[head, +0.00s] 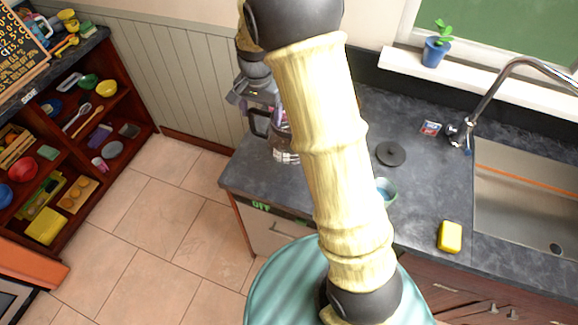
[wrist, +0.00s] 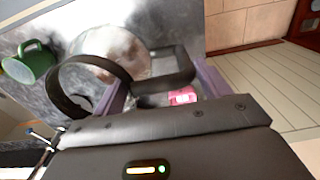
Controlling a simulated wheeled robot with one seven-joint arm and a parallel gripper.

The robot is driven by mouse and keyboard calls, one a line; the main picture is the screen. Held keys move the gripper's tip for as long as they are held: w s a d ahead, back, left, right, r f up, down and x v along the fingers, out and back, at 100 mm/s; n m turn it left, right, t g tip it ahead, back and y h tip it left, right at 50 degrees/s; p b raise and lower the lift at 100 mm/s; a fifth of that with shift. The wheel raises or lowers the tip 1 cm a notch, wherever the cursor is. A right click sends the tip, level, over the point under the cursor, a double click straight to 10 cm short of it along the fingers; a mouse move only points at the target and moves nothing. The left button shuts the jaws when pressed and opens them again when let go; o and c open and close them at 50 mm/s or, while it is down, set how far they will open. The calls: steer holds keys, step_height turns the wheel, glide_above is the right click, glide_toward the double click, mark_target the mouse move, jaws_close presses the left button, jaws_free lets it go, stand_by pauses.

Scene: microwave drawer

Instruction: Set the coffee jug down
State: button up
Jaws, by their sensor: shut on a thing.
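The coffee jug (head: 284,152) shows in the head view as clear glass with a black handle, at the counter's left part, partly hidden by my arm. In the wrist view the jug (wrist: 118,52) is a round glass body with a dark band and a dark handle (wrist: 172,72). My gripper (wrist: 163,92) has its purple fingers on either side of the handle and is shut on it. I cannot tell whether the jug's base touches the dark counter (head: 430,190).
A coffee machine (head: 254,85) stands behind the jug. A black disc (head: 391,153), a teal cup (head: 386,190) and a yellow sponge (head: 449,236) lie to the right, before the sink (head: 525,200). A green mug (wrist: 32,63) shows in the wrist view. Bare counter lies around the disc.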

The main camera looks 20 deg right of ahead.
mark_target(263, 134)
steer(key=shift+f+p, duration=0.85)
steer(key=shift+f, duration=2.3)
steer(key=shift+f+p, duration=0.65)
steer(key=shift+f, duration=1.25)
steer(key=o, duration=1.7)
steer(key=shift+f, duration=0.1)
